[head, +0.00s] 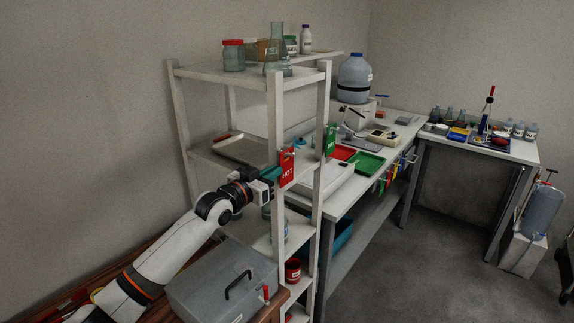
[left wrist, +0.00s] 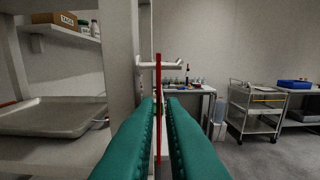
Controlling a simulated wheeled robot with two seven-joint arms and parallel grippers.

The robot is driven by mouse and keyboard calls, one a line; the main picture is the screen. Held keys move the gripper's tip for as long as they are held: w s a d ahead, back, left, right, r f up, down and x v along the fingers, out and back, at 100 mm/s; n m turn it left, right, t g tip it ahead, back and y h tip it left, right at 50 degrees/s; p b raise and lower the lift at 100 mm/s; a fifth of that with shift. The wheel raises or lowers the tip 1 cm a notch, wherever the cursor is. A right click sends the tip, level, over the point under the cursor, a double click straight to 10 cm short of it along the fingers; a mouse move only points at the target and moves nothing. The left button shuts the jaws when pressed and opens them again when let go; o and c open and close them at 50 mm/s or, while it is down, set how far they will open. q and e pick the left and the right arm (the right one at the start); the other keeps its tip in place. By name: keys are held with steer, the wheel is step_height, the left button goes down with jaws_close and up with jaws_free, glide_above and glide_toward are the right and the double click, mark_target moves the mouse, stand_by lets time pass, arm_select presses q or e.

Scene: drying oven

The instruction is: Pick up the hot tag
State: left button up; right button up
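The red hot tag (head: 287,168), lettered HOT, hangs at the front left post of the white shelf rack. My left gripper (head: 272,174) reaches it from the left, with teal fingers close to the tag. In the left wrist view the tag (left wrist: 158,75) shows edge-on as a thin red strip, in line with the gap between the two teal fingers (left wrist: 161,102). A narrow gap shows beside the strip, so the fingers stand slightly apart around it. A pale peg (left wrist: 172,64) is just beyond. My right gripper is not in view.
A green tag (head: 331,139) hangs on the rack's right post. The rack (head: 276,125) holds jars, a flask and a metal tray (left wrist: 50,117). A grey lidded box (head: 222,285) stands below my left arm. A bench with trays is behind.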

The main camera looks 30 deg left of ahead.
mark_target(287, 163)
arm_select(q)
steer(key=w+p, duration=0.2)
steer(key=w, duration=0.4)
steer(key=shift+w+d, duration=0.1)
steer(key=shift+d, duration=0.05)
steer(key=shift+w, duration=0.2)
steer(key=shift+s, duration=0.1)
steer(key=shift+c, duration=0.3)
jaws_close()
